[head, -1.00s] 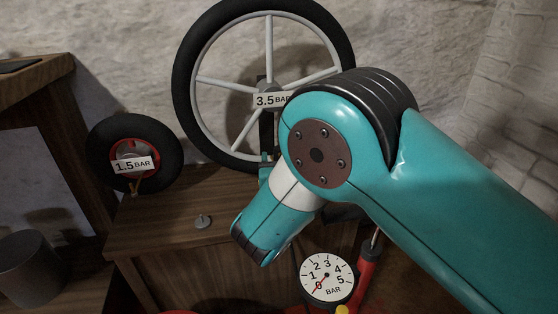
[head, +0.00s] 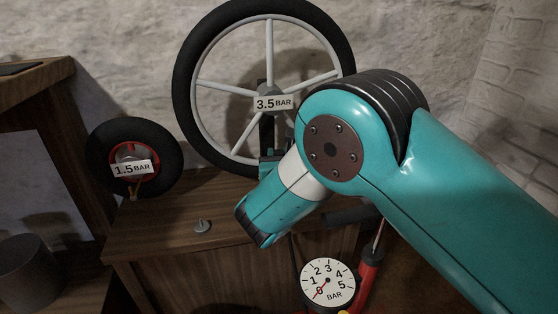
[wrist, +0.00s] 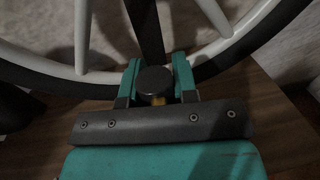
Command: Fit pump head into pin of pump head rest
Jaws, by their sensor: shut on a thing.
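My gripper (wrist: 155,80) has its teal fingers shut on the pump head (wrist: 154,78), a dark round cap with a brass-coloured part below it. In the head view my arm hides most of the gripper; only small teal parts (head: 268,168) show in front of the large wheel. A small grey pin on a round base (head: 202,226), which looks like the pump head rest, stands on the wooden cabinet top, left of and nearer than the gripper. The pin is not visible in the wrist view. The red pump (head: 369,270) with its round gauge (head: 328,283) stands at the cabinet's front; the gauge needle points near 0.
A large spoked wheel labelled 3.5 BAR (head: 190,95) stands at the back of the cabinet (head: 160,240), close behind my gripper. A small wheel labelled 1.5 BAR (head: 105,150) is at the left. The cabinet top around the pin is clear. A dark cylinder (head: 30,270) stands lower left.

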